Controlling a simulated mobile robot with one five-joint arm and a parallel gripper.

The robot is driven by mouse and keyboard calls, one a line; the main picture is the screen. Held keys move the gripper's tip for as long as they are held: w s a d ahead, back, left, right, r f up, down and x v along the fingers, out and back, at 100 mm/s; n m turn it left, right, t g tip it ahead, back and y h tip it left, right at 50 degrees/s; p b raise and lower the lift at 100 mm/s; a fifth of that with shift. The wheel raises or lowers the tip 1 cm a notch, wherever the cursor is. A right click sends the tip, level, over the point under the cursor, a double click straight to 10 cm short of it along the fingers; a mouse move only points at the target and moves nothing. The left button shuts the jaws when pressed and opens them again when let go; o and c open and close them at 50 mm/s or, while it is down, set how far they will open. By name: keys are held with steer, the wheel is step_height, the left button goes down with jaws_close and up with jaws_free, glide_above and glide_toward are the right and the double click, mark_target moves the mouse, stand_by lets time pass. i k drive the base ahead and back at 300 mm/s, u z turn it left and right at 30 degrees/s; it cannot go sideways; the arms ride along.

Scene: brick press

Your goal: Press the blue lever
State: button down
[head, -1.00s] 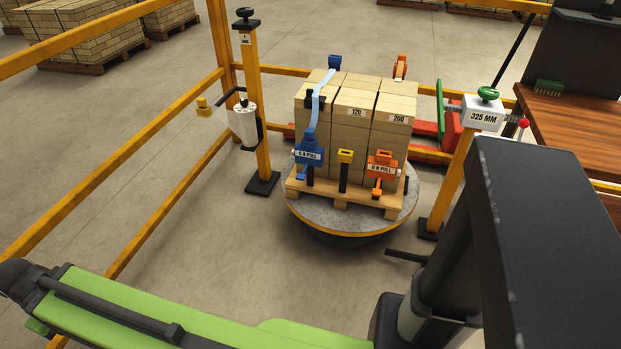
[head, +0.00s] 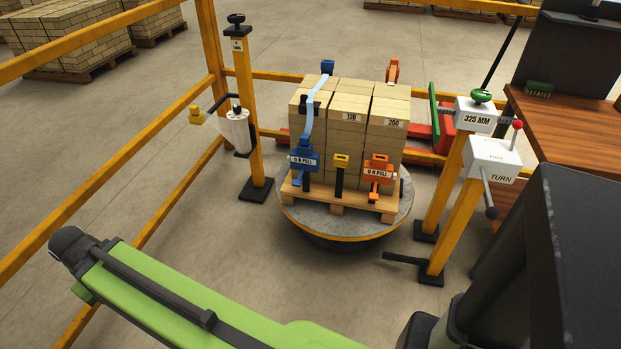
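The blue lever unit (head: 305,157) sits low on the front left of the brick stack, with a label that seems to read "0 N PULL". A small blue tab hangs beneath it. My gripper is not in view; only my green and black arm parts show at the bottom and right, apart from the stack.
The stack stands on a pallet (head: 340,204) on a round turntable (head: 345,224). An orange lever unit (head: 378,169) and yellow piece (head: 341,160) are beside the blue one. Posts carry a 325 MM box (head: 478,116) and TURN box (head: 492,160). Yellow rails (head: 165,152) bound the left.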

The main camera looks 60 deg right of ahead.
mark_target(298, 182)
steer(key=z, duration=0.45)
steer(key=i, duration=1)
steer(key=u, duration=0.1)
